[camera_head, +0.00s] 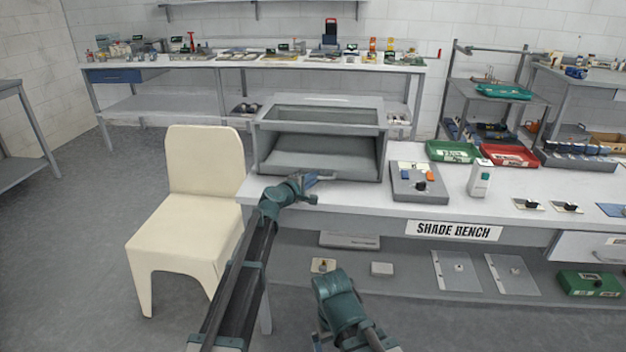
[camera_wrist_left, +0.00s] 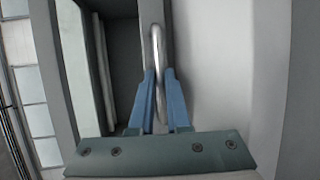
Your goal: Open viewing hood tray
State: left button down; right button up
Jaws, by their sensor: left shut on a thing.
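The grey viewing hood (camera_head: 318,102) stands on the left part of the shade bench, its dark front opening facing me. Its tray appears to be the flat part low in the opening (camera_head: 325,160); I cannot tell how far out it is. My left gripper (camera_head: 322,177) is at the hood's lower front edge. In the left wrist view, the blue fingers (camera_wrist_left: 158,95) are shut on a slim metal handle (camera_wrist_left: 157,45), one finger on each side. My right gripper (camera_head: 320,340) hangs low in front of the bench, and its fingers are mostly hidden.
A grey control box (camera_head: 420,185) and a white bottle (camera_head: 479,180) stand right of the hood. Green (camera_head: 453,152) and red (camera_head: 508,155) trays are behind them. A cream chair (camera_head: 195,200) stands left of the bench. Bare benchtop shows between the bottle and front edge.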

dwell(0.8)
pick_arm(q)
jog(key=s+a, duration=0.3)
jog(key=s, duration=1.8)
jog(key=c, duration=0.9)
grip_release()
